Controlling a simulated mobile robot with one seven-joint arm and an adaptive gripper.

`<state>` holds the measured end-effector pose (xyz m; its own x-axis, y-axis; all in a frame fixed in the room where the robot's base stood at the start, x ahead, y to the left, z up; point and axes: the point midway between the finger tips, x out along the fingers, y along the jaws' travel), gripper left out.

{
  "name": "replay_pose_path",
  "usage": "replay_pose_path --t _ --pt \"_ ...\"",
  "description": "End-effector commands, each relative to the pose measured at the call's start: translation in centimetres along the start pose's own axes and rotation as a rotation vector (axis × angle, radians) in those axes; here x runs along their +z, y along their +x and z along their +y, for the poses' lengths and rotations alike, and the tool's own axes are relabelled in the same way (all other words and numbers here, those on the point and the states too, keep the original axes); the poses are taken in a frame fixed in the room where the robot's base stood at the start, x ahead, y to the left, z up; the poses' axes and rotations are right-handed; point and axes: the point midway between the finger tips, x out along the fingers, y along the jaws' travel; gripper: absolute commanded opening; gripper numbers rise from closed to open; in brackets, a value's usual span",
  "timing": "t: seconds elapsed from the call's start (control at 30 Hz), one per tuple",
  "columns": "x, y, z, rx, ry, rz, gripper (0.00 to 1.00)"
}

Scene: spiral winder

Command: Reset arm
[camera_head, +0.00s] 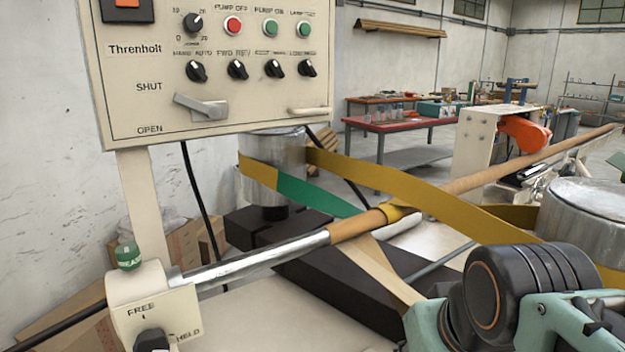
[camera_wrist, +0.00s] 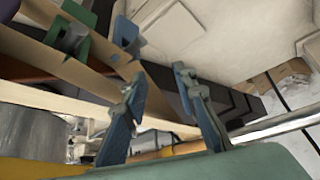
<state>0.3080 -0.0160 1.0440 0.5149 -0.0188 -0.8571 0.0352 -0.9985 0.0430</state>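My gripper (camera_wrist: 158,78) shows in the wrist view with its two blue-grey fingers apart. The gap between them looks empty, with a dark block and a tan strip behind it. In the head view my arm's black joint and pale green links fill the lower right; the gripper itself cannot be made out there. The spiral winder's brown tube (camera_head: 357,223) sits on a shiny metal rod (camera_head: 250,266). A yellow belt (camera_head: 440,200) with a green section wraps around the tube and runs to two metal drums (camera_head: 277,155) (camera_head: 590,208). A tan strip (camera_head: 388,272) slants down from the tube.
A control panel (camera_head: 150,75) with buttons, knobs and a SHUT/OPEN lever (camera_head: 202,107) stands upper left. Below it is a FREE/HELD box (camera_head: 150,300) with a green button (camera_head: 128,255). A red-topped table (camera_head: 400,122) and a white machine with an orange part (camera_head: 524,131) stand behind.

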Motion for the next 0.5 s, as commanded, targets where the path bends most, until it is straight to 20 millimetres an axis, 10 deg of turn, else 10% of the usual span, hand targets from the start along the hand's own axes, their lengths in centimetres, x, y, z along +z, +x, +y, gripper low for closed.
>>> replay_pose_path --t 0.07,0.5 --pt "2.4 -0.5 -2.1 -0.022 0.062 -0.057 0.26" --pt "-3.6 -9.8 -1.3 -0.02 0.053 -0.05 0.26"
